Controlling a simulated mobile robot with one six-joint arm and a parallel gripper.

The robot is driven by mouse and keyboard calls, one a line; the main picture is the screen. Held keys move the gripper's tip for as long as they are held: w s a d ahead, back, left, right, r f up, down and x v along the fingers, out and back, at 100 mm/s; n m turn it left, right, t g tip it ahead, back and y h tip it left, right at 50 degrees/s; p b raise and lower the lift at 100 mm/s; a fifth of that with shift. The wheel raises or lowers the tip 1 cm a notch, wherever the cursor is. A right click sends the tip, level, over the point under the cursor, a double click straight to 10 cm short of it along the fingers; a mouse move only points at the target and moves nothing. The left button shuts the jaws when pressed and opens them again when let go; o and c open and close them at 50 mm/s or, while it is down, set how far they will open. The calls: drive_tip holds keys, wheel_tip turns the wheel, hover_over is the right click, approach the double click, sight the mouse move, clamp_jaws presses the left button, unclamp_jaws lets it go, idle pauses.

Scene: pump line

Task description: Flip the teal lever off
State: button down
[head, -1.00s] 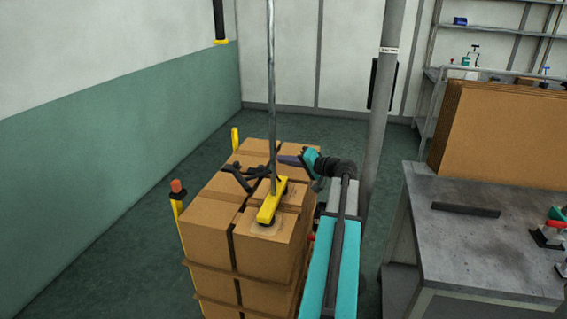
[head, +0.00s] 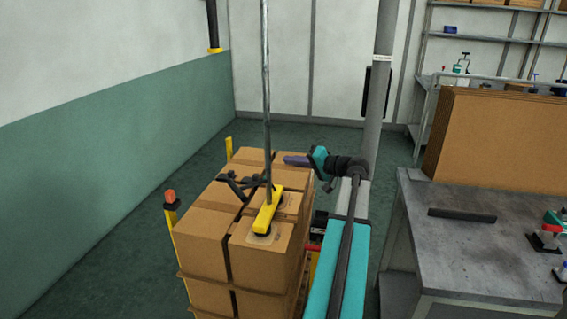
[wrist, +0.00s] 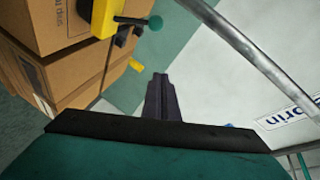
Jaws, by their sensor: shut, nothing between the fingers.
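A short dark lever with a round teal knob (wrist: 155,22) sticks out from a yellow housing (wrist: 103,18) at the top of the wrist view. I cannot make this lever out in the head view. The yellow lifter bar (head: 266,213) hangs on a metal pole, with its pads resting on a cardboard box. My gripper (head: 287,160) is shut and empty, beside the pole and above the boxes. In the wrist view its closed fingers (wrist: 161,80) point up the picture, below the knob and apart from it.
Stacked cardboard boxes (head: 200,222) stand under the lifter, with a black handle (head: 238,186) above them. A grey post (head: 378,110) rises behind my arm. A metal table (head: 440,250) at right holds a dark bar and clamps. Floor at left is clear.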

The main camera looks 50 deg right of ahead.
drive_tip(key=shift+v, duration=1.65)
drive_tip(key=shift+a+r, duration=0.15)
drive_tip(key=shift+r, duration=0.05)
